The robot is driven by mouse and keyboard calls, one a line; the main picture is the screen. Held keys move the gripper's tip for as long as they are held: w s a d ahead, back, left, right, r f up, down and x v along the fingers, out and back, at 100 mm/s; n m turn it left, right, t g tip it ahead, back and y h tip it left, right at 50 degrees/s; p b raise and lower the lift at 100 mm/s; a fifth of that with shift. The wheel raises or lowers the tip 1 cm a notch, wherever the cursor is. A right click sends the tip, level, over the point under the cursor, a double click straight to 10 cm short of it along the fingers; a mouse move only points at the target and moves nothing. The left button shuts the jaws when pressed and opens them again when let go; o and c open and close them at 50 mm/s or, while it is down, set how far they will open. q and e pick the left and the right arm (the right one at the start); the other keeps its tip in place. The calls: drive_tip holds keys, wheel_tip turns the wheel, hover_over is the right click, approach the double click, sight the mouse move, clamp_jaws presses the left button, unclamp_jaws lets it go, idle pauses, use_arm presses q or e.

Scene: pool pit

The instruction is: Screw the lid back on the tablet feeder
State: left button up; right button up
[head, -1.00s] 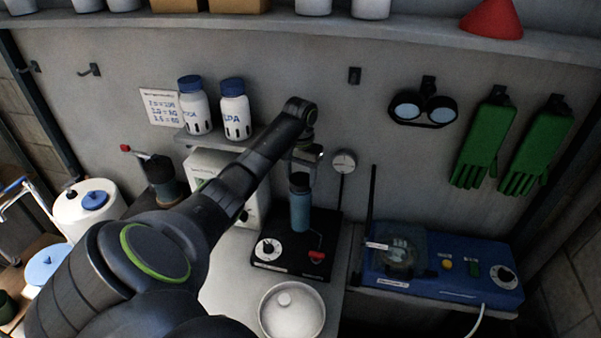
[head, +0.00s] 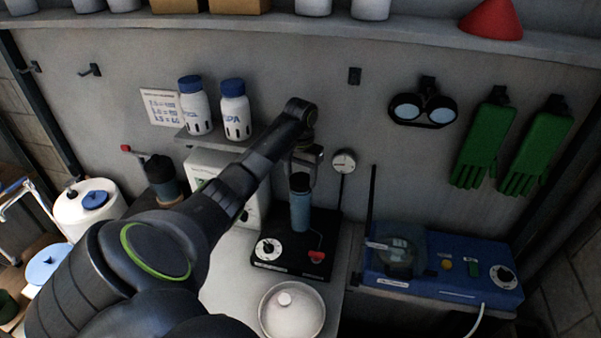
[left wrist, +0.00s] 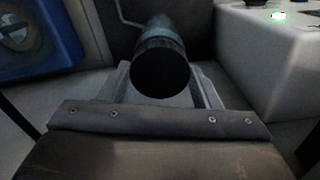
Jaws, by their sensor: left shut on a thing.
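The tablet feeder looks to be the blue upright cylinder (head: 301,212) standing on a black device with a dial. Its dark round lid (head: 299,182) sits at the top of the cylinder; whether its thread is engaged cannot be seen. In the left wrist view the lid (left wrist: 161,70) shows end-on between the fingers, with the blue body (left wrist: 160,28) beyond it. My left gripper (head: 303,170) comes from above and is shut on the lid. It also shows in the left wrist view (left wrist: 162,84). My right gripper is not in view.
The black device (head: 270,252) stands on a pale bench, with a white round lidded pot (head: 292,312) in front. A blue unit (head: 450,270) is to the right. A white box (head: 210,165) stands left, under a shelf with two white bottles (head: 235,115).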

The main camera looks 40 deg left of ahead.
use_arm(q)
drive_tip(key=shift+f, duration=0.2)
idle(1.0)
idle(0.3)
drive_tip(key=m, duration=1.1)
drive_tip(key=shift+m, duration=0.3)
drive_tip(key=m, duration=1.1)
drive_tip(key=shift+m, duration=0.4)
drive_tip(key=o, duration=1.1)
drive_tip(key=shift+c, duration=0.2)
drive_tip(key=shift+o, duration=0.4)
